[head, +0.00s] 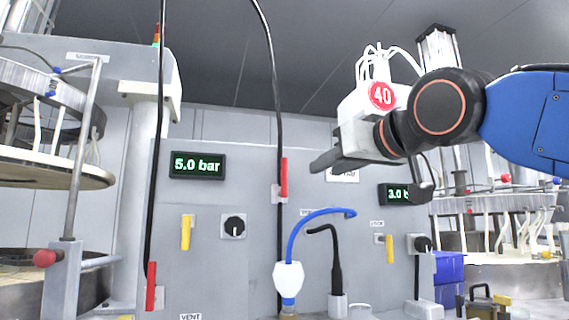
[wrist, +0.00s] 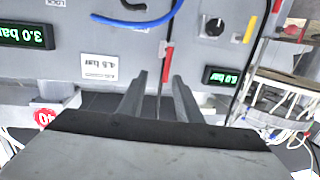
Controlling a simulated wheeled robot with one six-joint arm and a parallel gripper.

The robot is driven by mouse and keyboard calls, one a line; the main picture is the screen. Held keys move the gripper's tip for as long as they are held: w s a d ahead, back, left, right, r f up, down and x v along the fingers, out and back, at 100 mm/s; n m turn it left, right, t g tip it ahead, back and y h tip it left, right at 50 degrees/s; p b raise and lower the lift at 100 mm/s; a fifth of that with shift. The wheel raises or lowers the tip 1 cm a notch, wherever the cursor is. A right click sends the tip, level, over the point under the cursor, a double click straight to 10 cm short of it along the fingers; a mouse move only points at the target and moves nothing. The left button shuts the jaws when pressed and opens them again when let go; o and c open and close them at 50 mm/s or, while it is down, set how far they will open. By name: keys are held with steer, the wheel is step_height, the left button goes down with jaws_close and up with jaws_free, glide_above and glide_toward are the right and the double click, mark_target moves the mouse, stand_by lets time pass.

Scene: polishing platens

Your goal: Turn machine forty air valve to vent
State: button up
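A red round badge "40" (head: 382,95) is on a pale machine head at upper right, partly behind my arm. On the grey panel, a yellow lever (head: 186,232) hangs down left of a black knob (head: 233,226), under a "5.0 bar" display (head: 197,165). A red lever (head: 284,178) stands upright on a black hose; another red lever (head: 152,286) is lower left. A "VENT" label (head: 191,316) is at the bottom edge. A second yellow lever (head: 390,248) is at right. My gripper (wrist: 159,77) is open and empty, facing the panel; the wrist view is upside down.
A blue curved hose (head: 320,215) and a black curved nozzle (head: 333,260) rise before the panel. A second display (head: 396,194) reads 3.0, partly hidden by my arm. Platen machines flank both sides. Blue bins (head: 449,278) stand lower right. A white printed card (wrist: 100,66) is on the panel.

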mark_target(286, 160)
step_height(286, 160, up, 4)
steer(key=a+y, duration=0.1)
steer(key=a, duration=0.1)
steer(key=x, duration=1.6)
steer(key=shift+w+r, duration=0.15)
steer(key=shift+r, duration=0.25)
jaws_close()
